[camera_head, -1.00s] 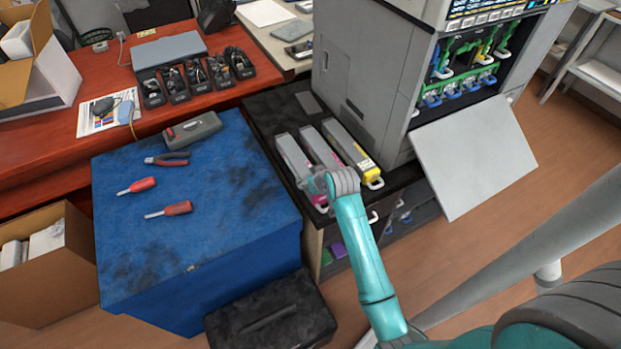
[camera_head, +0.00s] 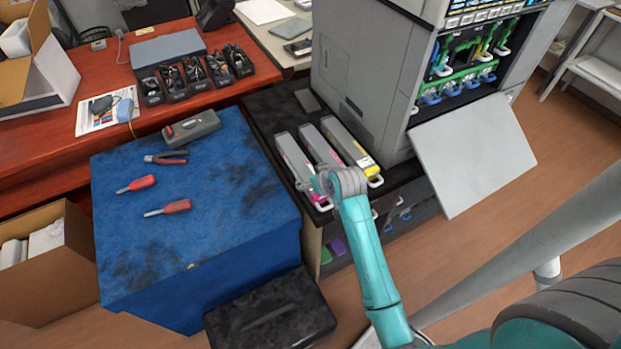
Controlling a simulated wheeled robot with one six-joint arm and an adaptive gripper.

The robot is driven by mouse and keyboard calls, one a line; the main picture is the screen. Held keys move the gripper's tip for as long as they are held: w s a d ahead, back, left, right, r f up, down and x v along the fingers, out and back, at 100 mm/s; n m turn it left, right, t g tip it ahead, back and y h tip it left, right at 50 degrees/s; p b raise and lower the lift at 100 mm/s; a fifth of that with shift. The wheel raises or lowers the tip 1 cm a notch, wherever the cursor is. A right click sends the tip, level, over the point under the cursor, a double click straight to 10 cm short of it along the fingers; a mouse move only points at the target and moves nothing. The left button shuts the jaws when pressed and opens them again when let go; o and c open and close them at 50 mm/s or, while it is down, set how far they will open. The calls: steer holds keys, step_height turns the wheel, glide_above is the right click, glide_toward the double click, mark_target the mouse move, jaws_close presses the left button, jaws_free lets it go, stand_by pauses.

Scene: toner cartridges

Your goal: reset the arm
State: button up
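My teal arm reaches up from the lower right, its grey wrist end in front of the near ends of the toner cartridges. The gripper fingers are hidden behind the wrist, so I cannot tell whether they are open or hold anything. A magenta-marked cartridge (camera_head: 293,160) lies at the left on the black cabinet top (camera_head: 272,108). A second grey cartridge (camera_head: 316,146) with a pink mark lies in the middle. A yellow-marked cartridge (camera_head: 349,144) lies at the right. All three lie side by side.
The printer (camera_head: 375,75) stands right of the cartridges with its front panel (camera_head: 473,155) folded down. The blue-topped box (camera_head: 225,200) on the left bears pliers (camera_head: 166,158), two screwdrivers (camera_head: 167,208) and a grey case (camera_head: 191,128). A black case (camera_head: 270,312) lies on the floor.

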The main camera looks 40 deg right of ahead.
steer(key=v, duration=0.8)
steer(key=shift+s+r, duration=0.1)
steer(key=shift+s, duration=0.05)
steer(key=s+a+f+n+t, duration=0.1)
steer(key=s+a+f+t, duration=0.3)
steer(key=s+a, duration=1)
steer(key=s+a+r+n+t+y, duration=0.1)
steer(key=s+a+r, duration=0.2)
steer(key=s, duration=0.6)
steer(key=s+a+r+n+t+y, duration=0.1)
steer(key=s+a+r, duration=0.3)
steer(key=s+r, duration=0.3)
steer(key=shift+s+a+t, duration=0.25)
steer(key=shift+s+t, duration=0.05)
steer(key=shift+s, duration=0.7)
